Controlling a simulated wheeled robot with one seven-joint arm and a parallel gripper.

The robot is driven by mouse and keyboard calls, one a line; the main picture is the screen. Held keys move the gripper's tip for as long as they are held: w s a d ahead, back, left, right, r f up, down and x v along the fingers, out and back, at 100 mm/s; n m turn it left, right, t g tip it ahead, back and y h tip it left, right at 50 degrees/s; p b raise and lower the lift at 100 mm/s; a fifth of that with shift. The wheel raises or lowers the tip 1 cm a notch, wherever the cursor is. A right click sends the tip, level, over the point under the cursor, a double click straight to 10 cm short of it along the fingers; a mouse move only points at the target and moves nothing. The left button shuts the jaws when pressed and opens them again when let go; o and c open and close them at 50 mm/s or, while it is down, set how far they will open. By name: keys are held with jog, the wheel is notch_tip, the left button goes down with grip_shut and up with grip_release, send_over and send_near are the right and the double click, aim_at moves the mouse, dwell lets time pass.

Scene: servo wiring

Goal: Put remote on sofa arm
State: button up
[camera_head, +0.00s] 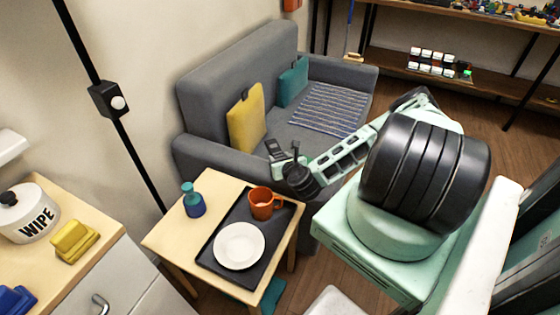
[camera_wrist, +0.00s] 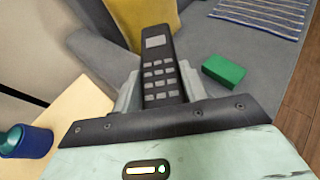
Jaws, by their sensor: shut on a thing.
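The remote (camera_wrist: 159,70) is black with grey buttons and a grey screen. It stands out from between the fingers of my gripper (camera_wrist: 160,92) in the wrist view, and the gripper is shut on it. In the head view the remote (camera_head: 273,147) and my gripper (camera_head: 284,158) are over the near end of the grey sofa. Whether the remote touches the sofa arm, I cannot tell.
A yellow cushion (camera_head: 246,119), a teal cushion (camera_head: 292,83) and a striped cloth (camera_head: 330,108) are on the sofa. A green block (camera_wrist: 223,70) lies on the seat. The side table (camera_head: 168,240) holds a bottle (camera_head: 193,203), tray, orange mug (camera_head: 263,203) and white plate (camera_head: 239,246).

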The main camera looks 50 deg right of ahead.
jog(key=shift+f+b, duration=2.15)
jog(key=shift+f, duration=0.95)
jog(key=shift+f+b, duration=0.55)
jog(key=shift+f, duration=0.05)
jog(key=o, duration=1.2)
jog(key=shift+r, duration=0.15)
notch_tip(320, 180, up, 10)
jog(key=shift+f+p, duration=0.1)
jog(key=shift+p, duration=0.3)
